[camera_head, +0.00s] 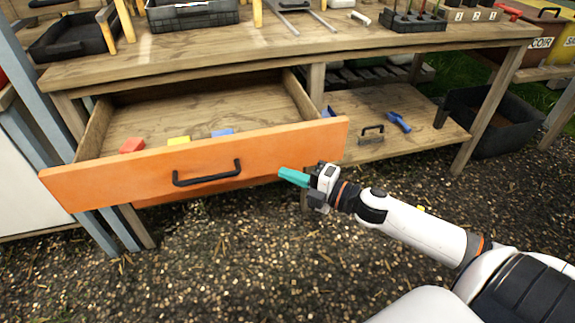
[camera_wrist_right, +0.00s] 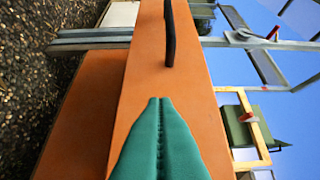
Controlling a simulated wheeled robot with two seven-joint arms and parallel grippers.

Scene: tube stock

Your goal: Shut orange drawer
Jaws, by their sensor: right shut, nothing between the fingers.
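The orange drawer (camera_head: 265,155) is pulled well out from under the wooden bench. Its black handle (camera_head: 207,174) sits at the middle of the front. A red, a yellow and a blue block lie inside behind the front. My right gripper (camera_head: 283,174), with teal fingers, is shut and empty in front of the right part of the drawer front. In the right wrist view the closed fingertips (camera_wrist_right: 160,100) point along the orange front (camera_wrist_right: 145,75), with the black handle (camera_wrist_right: 169,35) beyond them. I cannot tell whether the fingertips touch the front. My left gripper is not in view.
The wooden bench (camera_head: 290,53) carries black trays and tools on top. A lower shelf (camera_head: 385,110) holds a blue tool (camera_head: 398,122) to the right of the drawer. A black bin (camera_head: 490,125) stands at the right. The gravel in front of the drawer is clear.

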